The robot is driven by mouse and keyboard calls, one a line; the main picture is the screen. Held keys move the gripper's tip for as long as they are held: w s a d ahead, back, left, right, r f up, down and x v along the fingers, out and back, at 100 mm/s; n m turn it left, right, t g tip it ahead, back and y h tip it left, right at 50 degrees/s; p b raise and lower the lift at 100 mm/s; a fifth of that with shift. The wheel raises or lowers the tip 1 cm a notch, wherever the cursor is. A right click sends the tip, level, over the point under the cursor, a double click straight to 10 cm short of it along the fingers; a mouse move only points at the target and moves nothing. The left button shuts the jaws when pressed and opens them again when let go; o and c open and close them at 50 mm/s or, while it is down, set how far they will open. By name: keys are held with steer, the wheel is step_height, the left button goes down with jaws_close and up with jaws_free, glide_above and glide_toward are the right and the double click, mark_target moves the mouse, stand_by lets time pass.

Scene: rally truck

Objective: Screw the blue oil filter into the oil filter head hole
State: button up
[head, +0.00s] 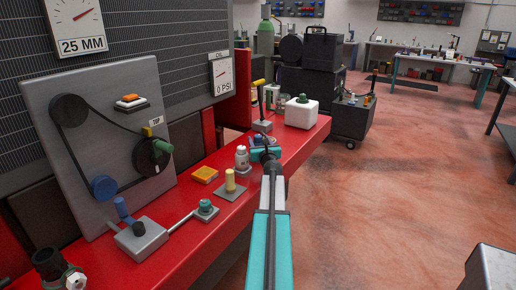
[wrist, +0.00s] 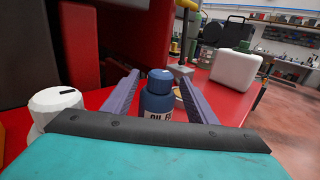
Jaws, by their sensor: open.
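The blue oil filter (wrist: 157,103) stands upright on the red surface in the wrist view, with a white label partly cut off at the bottom. My gripper (wrist: 158,76) is open, with one purple finger on each side of the filter. I cannot tell whether either finger touches it. In the head view my gripper (head: 264,151) is over the red bench, beside a white bottle (head: 242,159), and largely hides the filter. I cannot make out the oil filter head hole for certain in either view.
A grey panel (head: 105,150) with pulleys stands at left. A white-capped bottle (wrist: 55,103) is close left of my gripper. Open floor lies right.

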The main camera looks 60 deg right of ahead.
mark_target(259, 143)
jaws_close()
steer(key=shift+r, duration=0.2)
stand_by(0.3)
steer(key=shift+r+p, duration=0.4)
steer(key=shift+r, duration=1.1)
steer(key=shift+s+a+r, duration=0.1)
steer(key=shift+s+r, duration=0.05)
steer(key=shift+s, duration=0.15)
steer(key=s+a+r+b, duration=0.1)
steer(key=s+a, duration=0.3)
steer(key=s, duration=1)
steer(key=shift+s+a+r+b, duration=0.2)
steer(key=shift+s+b, duration=0.1)
steer(key=shift+s, duration=0.1)
steer(key=shift+r, duration=0.15)
